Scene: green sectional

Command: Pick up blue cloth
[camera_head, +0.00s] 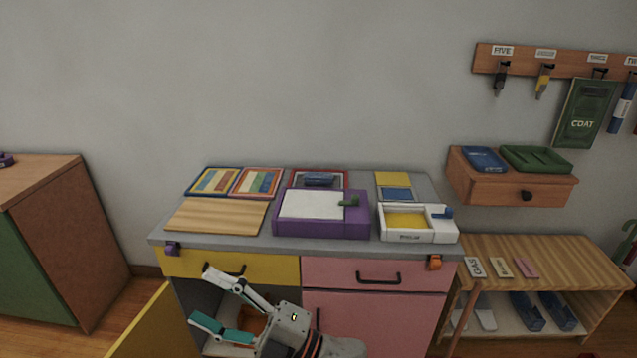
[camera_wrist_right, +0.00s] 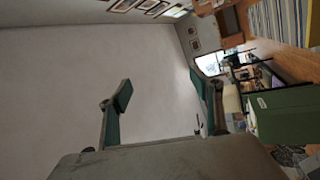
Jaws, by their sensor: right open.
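No thing is plainly a blue cloth. Candidates in the head view are a folded dark blue item (camera_head: 482,158) on the wall drawer at right, a dark blue item (camera_head: 319,180) in a red-rimmed tray, and a flat blue square (camera_head: 397,193) at the cabinet's back right. My right gripper (camera_head: 204,296) is open and empty, in front of the cabinet's open left compartment and below the yellow drawer. Its spread fingers also show in the right wrist view (camera_wrist_right: 161,92), with only wall and room beyond. My left gripper is out of view.
The grey cabinet top (camera_head: 165,233) holds a purple box (camera_head: 282,228), a white tray (camera_head: 418,237), a wooden board (camera_head: 215,217) and striped panels. A yellow door (camera_head: 142,325) stands open at lower left. A green item (camera_head: 537,158) lies on the wall drawer (camera_head: 510,187).

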